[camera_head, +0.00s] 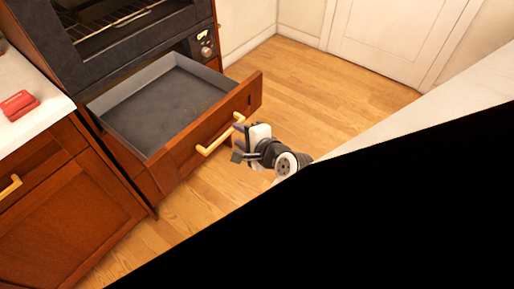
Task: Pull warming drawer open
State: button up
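The warming drawer (212,136) is pulled well out below the oven. It has a brown wooden front and a grey tray-like inside (165,105) that looks empty. Its pale gold bar handle (220,134) is on the front face. My gripper (238,143) is at the right part of the handle, right by the bar. Its fingertips are small and partly merge with the handle end, so I cannot tell whether they grip it.
The oven (120,35) with a rack stands above the drawer. A red object (17,104) lies on the white counter (40,100) at left, above a wooden cabinet (65,205). Wooden floor (310,90) is clear toward the white door (390,35). A large black area hides the lower right.

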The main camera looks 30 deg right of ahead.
jog(key=s+p, duration=0.1)
jog(key=s, duration=0.7)
jog(key=shift+s+a+p, duration=0.15)
jog(key=shift+a+p, duration=0.05)
jog(key=shift+p, duration=0.2)
jog(key=shift+p, duration=0.4)
jog(key=shift+f, duration=0.1)
dwell(0.5)
